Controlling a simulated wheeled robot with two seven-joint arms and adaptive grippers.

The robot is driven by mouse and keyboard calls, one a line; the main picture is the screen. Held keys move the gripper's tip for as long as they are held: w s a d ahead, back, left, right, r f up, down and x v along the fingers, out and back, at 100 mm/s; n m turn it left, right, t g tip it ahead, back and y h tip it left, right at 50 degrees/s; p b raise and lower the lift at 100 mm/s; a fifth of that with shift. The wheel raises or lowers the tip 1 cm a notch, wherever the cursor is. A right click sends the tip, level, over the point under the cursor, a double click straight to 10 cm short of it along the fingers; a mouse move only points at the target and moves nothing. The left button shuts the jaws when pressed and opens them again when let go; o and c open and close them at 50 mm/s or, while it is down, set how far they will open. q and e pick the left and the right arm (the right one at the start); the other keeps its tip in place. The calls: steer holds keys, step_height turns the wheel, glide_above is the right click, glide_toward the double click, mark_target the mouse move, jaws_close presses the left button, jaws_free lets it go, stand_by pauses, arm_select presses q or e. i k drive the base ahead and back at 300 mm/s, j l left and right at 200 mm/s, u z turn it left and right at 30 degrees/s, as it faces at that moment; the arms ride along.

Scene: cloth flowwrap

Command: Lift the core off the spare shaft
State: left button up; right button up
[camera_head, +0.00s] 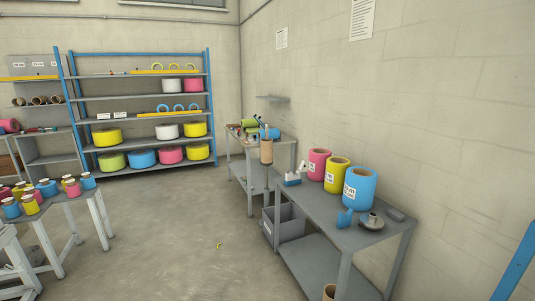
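A brown cardboard core (266,151) stands upright at the near edge of the back workbench (285,142), in the middle of the view. It seems to sit around an upright shaft, but the core hides most of that and I cannot tell how it is held. Another brown core (329,291) shows at the bottom edge, low by the near grey table, partly cut off. A grey round flange with a short hub (371,220) lies on the near table. Neither of my grippers is in view.
The near grey table (335,219) holds pink (319,164), yellow (337,175) and blue (358,188) rolls. A grey bin (284,225) is beneath its far end. Shelves with rolls (140,138) stand at the back left. The middle floor (170,225) is mostly clear.

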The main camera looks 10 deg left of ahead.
mark_target(266, 146)
steer(key=i+j+u, duration=0.35)
steer(key=i, duration=0.2)
steer(key=i+u, duration=0.35)
steer(key=i, duration=0.25)
steer(key=i+u, duration=0.15)
steer(key=i, duration=1.4)
steer(key=i+z, duration=0.2)
steer(key=i, duration=0.2)
steer(key=i+j+z, duration=0.2)
steer(key=i, duration=0.2)
steer(key=i+j+z, duration=0.15)
steer(key=i+z, duration=0.15)
steer(key=z, duration=0.15)
steer(key=i+j+z, duration=0.25)
steer(key=z, duration=0.15)
steer(key=i+j+z, duration=0.3)
steer(key=z, duration=0.15)
steer(key=i+j+z, duration=0.15)
steer(key=j+z, duration=0.25)
steer(key=i+j+z, duration=0.15)
steer(key=j+z, duration=0.15)
steer(key=j, duration=0.2)
steer(key=j+z, duration=0.3)
steer(key=j, duration=0.25)
steer(key=i, duration=0.05)
